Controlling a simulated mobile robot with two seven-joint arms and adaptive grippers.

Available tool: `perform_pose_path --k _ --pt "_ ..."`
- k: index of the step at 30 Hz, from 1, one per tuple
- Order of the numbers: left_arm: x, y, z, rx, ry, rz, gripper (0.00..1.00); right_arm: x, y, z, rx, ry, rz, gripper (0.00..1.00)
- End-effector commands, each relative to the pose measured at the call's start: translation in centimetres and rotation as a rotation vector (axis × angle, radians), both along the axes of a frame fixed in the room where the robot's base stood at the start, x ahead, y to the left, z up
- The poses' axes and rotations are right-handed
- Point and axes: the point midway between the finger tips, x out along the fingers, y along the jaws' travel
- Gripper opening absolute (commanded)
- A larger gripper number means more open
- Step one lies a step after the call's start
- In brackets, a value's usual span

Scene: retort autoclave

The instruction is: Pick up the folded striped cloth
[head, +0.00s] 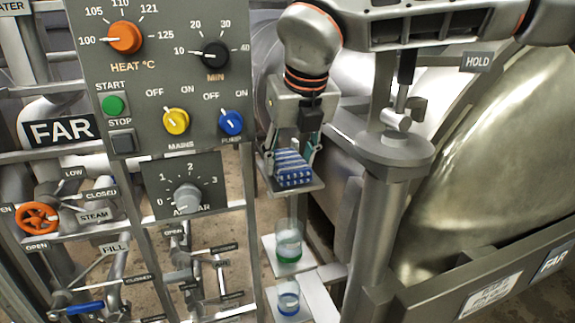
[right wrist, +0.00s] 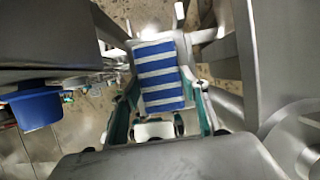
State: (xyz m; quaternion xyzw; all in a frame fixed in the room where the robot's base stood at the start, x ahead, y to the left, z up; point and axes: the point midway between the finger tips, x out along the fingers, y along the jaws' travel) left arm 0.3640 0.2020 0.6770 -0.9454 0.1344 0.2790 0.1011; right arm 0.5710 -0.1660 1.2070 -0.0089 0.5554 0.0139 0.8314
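The folded striped cloth (head: 293,174), blue and white, lies on a small grey shelf (head: 312,187) beside the control panel in the head view. It also shows in the right wrist view (right wrist: 160,72), straight ahead of the hand. My right gripper (head: 291,161) hangs over the shelf from above, its fingers apart on either side of the cloth. In the right wrist view the gripper (right wrist: 164,92) is open, with a finger left and right of the cloth's near part. Whether the fingers touch it cannot be told. My left gripper is not in view.
The control panel (head: 150,75) with knobs stands close left of the right hand. A post (head: 375,215) and the big metal vessel (head: 475,160) stand to the right. Below are a green-banded glass (head: 288,247) and a blue-banded glass (head: 288,302) on lower shelves.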

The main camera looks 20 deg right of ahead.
Motion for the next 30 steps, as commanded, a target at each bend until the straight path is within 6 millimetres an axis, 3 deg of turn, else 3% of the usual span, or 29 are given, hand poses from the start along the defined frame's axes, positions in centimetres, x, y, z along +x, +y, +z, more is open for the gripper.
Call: perform_pose_path --k 13,27,30 --pt "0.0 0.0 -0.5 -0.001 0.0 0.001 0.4 -0.3 0.0 0.6 0.001 -0.001 0.0 0.26" --pt "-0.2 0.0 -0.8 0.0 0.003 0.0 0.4 -0.4 0.0 7.3 0.001 -0.003 0.0 0.26" --pt "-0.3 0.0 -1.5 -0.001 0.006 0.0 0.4 -2.3 0.0 6.9 0.0 0.0 0.003 0.26"
